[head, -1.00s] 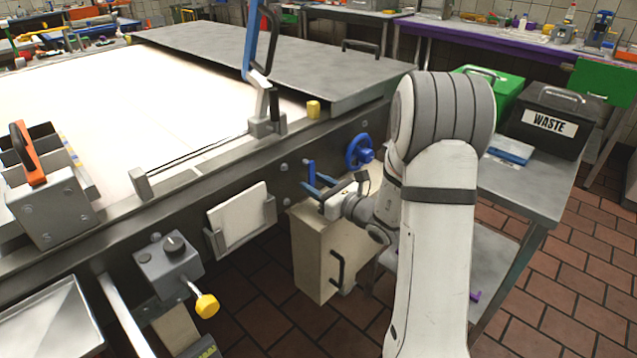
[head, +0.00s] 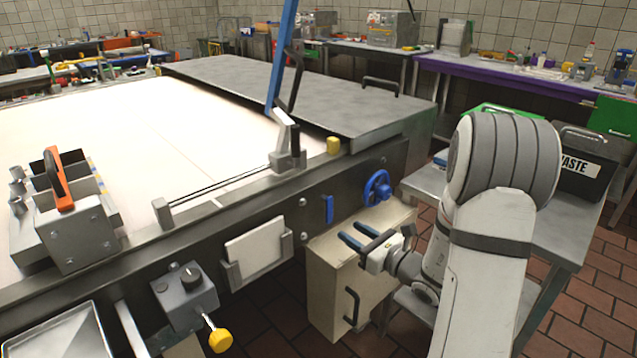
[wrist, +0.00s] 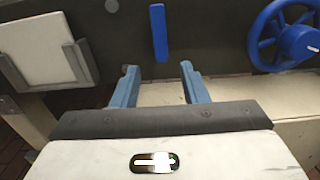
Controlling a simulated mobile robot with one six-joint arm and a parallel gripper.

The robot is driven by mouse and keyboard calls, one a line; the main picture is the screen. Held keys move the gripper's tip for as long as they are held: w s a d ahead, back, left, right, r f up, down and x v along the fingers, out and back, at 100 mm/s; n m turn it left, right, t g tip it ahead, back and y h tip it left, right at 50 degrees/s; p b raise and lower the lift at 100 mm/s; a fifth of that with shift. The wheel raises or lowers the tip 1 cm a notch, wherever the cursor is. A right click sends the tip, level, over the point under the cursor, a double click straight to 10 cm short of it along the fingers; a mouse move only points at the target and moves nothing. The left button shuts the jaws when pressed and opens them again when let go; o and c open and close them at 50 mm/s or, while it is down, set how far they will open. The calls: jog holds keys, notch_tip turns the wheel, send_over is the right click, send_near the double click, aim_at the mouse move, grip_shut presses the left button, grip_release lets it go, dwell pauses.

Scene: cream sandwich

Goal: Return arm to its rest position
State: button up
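My gripper (head: 364,238) is at the end of my white arm, in front of the side of the large table and above a cream cabinet. In the wrist view my gripper (wrist: 158,82) shows two blue fingers spread apart with nothing between them. A blue upright handle (wrist: 158,32) on the table's side lies beyond the fingertips; it also shows in the head view (head: 328,209). A blue handwheel (wrist: 285,38) is to the right of the fingers, and in the head view the wheel (head: 377,188) is above and beyond my gripper. No contact shows.
The cream cabinet (head: 330,292) with a black handle stands below my gripper. A white plate (head: 257,248) sits in a holder at left, near a control box (head: 183,297) with a yellow knob. A black waste bin (head: 570,185) stands on a metal side table (head: 560,235) at right.

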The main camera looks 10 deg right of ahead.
jog(key=s+a+r+n+g+y+p, duration=0.2)
jog(key=s+a+r+n+g+p, duration=0.6)
jog(key=s+a+r+n+g, duration=0.55)
jog(key=s+d+r+n+g+h+p, duration=0.1)
jog(key=s+r+n+h+p, duration=0.1)
jog(key=s+n+h+p, duration=0.5)
jog(key=s+d+r+n+t+h+p, duration=0.2)
jog(key=s+d+r+n+h, duration=0.2)
jog(key=d+r+n, duration=0.3)
jog(key=shift+s+d+n+h+p, duration=0.2)
jog(key=shift+n+h+p, duration=0.15)
jog(key=shift+n, duration=0.7)
